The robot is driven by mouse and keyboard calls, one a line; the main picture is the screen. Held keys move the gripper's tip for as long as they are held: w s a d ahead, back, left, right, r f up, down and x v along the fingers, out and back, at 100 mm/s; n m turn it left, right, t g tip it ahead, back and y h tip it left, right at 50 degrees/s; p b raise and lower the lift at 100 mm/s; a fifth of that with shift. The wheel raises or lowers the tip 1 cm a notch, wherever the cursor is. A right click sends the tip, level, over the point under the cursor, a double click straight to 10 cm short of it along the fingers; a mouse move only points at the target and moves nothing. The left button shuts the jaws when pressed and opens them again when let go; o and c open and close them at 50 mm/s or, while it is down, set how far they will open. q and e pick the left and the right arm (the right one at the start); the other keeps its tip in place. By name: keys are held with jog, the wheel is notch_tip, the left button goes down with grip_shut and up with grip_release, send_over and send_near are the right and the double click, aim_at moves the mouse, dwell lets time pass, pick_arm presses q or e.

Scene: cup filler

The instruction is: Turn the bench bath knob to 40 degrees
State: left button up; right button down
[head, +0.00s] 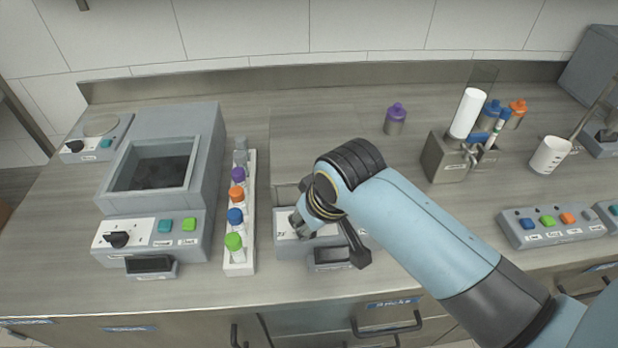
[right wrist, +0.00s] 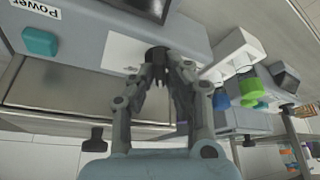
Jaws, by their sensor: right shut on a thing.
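The device in the middle of the bench (head: 292,245), which I take for the bench bath, is largely hidden behind my right arm in the head view. My right gripper (head: 299,222) is at its front panel. In the right wrist view, the fingers of my right gripper (right wrist: 160,75) are closed on a black knob (right wrist: 156,52) on the grey panel. The fingers cover part of the knob, and I cannot read its angle or scale. A teal button (right wrist: 40,41) beside a "Power" label is on the same panel. My left gripper is not in view.
A white rack (head: 240,262) with several colour-capped vials stands just left of the middle device. A larger grey device (head: 163,225) with a dark window and its own black knob (head: 117,239) is farther left. A purple-capped bottle (head: 396,120) stands behind my arm.

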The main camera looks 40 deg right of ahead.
jog(key=c, duration=1.4)
grip_release()
jog(key=shift+o, duration=0.2)
jog(key=v, duration=1.2)
jog(key=shift+a, duration=0.1)
